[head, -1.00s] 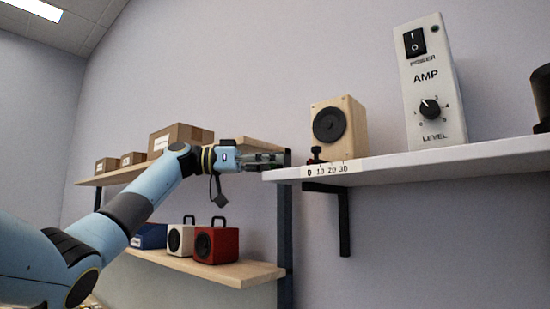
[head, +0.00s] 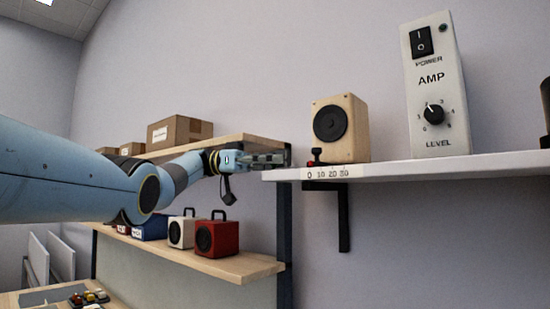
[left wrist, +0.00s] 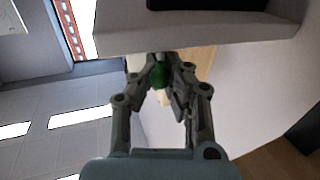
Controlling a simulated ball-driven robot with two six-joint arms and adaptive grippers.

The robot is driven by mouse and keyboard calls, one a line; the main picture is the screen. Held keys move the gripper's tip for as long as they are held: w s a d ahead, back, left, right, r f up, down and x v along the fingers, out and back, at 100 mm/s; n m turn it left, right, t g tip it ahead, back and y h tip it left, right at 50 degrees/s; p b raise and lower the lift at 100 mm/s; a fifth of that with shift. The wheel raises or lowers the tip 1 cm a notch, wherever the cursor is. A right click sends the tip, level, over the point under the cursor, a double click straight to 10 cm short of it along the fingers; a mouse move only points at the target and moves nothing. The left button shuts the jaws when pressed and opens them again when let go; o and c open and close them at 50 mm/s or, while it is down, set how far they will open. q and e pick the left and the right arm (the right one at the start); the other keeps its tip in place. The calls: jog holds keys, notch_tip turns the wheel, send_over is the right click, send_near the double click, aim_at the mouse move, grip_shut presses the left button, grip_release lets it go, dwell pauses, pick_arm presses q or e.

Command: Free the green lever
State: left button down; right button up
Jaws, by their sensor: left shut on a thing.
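My left gripper (head: 268,160) is at the left end of the white shelf (head: 430,167), level with its edge. In the left wrist view, the fingers (left wrist: 162,80) are shut on the round green end of the green lever (left wrist: 159,75), close to the shelf's edge. The rest of the lever is hidden by the fingers and the shelf. In the head view the lever cannot be made out. My right gripper is in neither view.
Lower left, a wooden shelf (head: 245,267) holds red (head: 217,238) and white (head: 182,232) speakers.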

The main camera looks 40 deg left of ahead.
pick_arm(q)
jog(key=shift+f, duration=0.15)
jog(key=c, duration=1.2)
grip_release()
jog(key=shift+a, duration=0.15)
jog(key=shift+c, duration=0.2)
